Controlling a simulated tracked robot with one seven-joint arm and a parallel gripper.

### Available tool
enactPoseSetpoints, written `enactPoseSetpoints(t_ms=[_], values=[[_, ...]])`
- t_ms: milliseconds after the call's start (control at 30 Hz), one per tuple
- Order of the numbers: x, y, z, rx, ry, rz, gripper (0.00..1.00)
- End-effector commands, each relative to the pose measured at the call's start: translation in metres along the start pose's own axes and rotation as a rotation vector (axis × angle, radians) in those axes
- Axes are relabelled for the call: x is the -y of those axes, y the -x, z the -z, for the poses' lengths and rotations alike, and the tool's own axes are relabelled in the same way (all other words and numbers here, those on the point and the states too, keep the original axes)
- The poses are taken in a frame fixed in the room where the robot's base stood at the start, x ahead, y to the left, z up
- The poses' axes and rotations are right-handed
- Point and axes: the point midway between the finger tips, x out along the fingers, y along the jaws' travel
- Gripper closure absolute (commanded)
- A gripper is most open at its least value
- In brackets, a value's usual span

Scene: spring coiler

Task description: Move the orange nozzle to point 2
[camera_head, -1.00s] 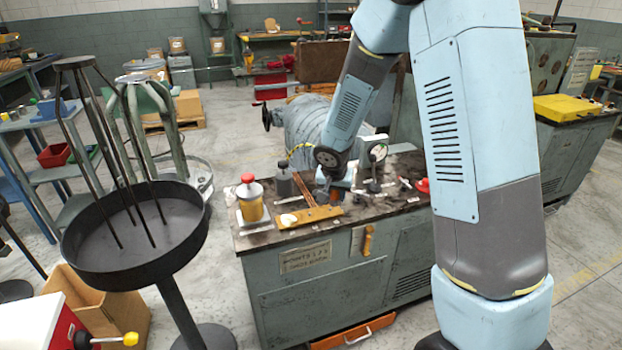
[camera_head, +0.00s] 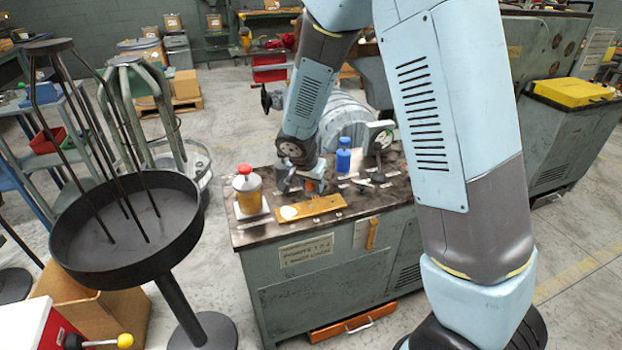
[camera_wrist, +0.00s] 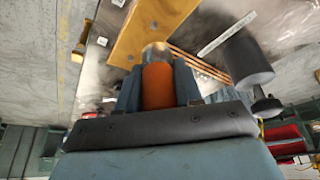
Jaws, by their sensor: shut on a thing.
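The orange nozzle (camera_wrist: 158,86), with a pale metal tip, is held between the jaws of my gripper (camera_wrist: 157,82) in the wrist view. In the head view, my gripper (camera_head: 312,187) is low over the workbench top, behind the yellow-brown bar (camera_head: 318,207), and a bit of orange shows at it. In the wrist view the tip is close to the bar (camera_wrist: 150,25); I cannot tell whether they touch. The bench front carries a sign about points (camera_head: 306,251), too small to read fully. I cannot make out which spot is point 2.
A yellow jar with a red cap (camera_head: 249,192) stands left of my gripper, and a blue bottle (camera_head: 343,156) stands right and behind. A dark grey cylinder (camera_wrist: 247,58) is near the jaws. A black round tray stand (camera_head: 130,235) is left of the workbench (camera_head: 245,238).

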Motion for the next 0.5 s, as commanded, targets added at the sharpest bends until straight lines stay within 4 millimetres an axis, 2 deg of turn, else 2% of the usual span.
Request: enactPoseSetpoints(t_ms=[200,500], values=[[0.000,-0.017,-0.007,0.000,0.001,-0.002,1.00],[-0.001,-0.032,-0.012,0.000,-0.002,-0.001,1.00]])
